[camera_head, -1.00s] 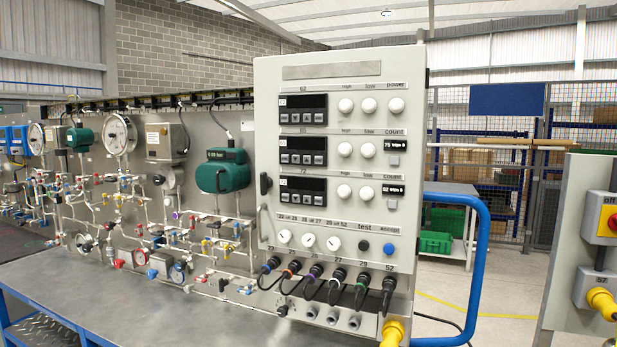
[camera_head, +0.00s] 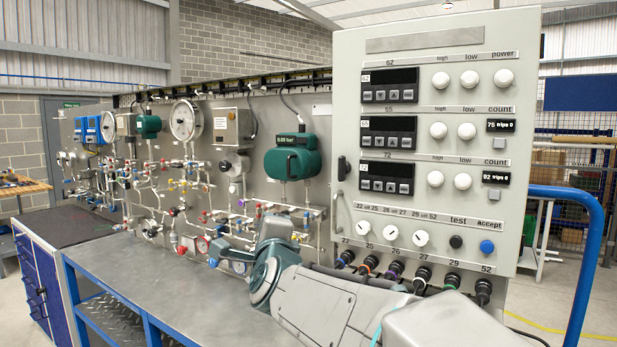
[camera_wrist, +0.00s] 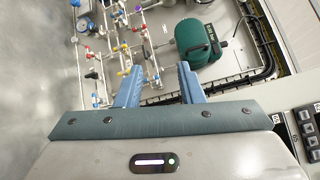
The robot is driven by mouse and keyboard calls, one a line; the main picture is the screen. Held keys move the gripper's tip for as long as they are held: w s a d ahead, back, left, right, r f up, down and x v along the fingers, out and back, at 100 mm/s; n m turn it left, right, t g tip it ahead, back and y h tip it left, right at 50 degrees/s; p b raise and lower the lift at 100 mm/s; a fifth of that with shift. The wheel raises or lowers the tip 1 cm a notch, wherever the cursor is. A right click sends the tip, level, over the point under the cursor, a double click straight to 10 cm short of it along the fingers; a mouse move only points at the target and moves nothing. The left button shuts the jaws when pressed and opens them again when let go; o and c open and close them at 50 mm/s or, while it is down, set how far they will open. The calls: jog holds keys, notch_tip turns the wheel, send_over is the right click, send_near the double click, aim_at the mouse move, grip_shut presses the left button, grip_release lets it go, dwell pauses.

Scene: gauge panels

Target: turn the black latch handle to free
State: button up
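The black latch handle (camera_head: 343,168) is a small dark upright piece on the left edge of the grey control cabinet (camera_head: 435,215). It sits above a thin grey pull handle (camera_head: 340,213). Nothing touches it in the head view. I cannot make it out in the wrist view. My gripper (camera_wrist: 160,82) shows in the wrist view with its two blue fingers spread apart and nothing between them. It points toward the gauge panel, with the cabinet's display buttons at the right edge.
The gauge panel with pipes, valves and a green instrument (camera_head: 290,162) stands left of the cabinet. A metal bench (camera_head: 160,275) lies below it. Several black cable plugs (camera_head: 392,271) stick out under the cabinet. A blue rail (camera_head: 592,235) curves at the right.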

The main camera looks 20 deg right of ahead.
jog(key=w+d+r+m+t+h+b, duration=0.1)
jog(key=w+d+r+m+h, duration=0.1)
jog(key=d+r+m+h, duration=0.5)
jog(key=m+g+h+b, duration=0.1)
jog(key=m+g+h, duration=0.55)
jog(key=m, duration=1.05)
send_near(340, 165)
jog(key=shift+t+h, duration=0.65)
jog(key=shift+h, duration=0.3)
jog(key=p+x, duration=0.2)
jog(key=f+p+x, duration=0.1)
jog(key=x, duration=0.2)
jog(key=p+x, duration=0.2)
jog(key=shift+w+d+f+p, duration=0.1)
jog(key=shift+w+d+p, duration=0.25)
jog(key=shift+w+d, duration=0.5)
jog(key=shift+d, duration=0.25)
jog(key=shift+c, duration=0.3)
grip_shut()
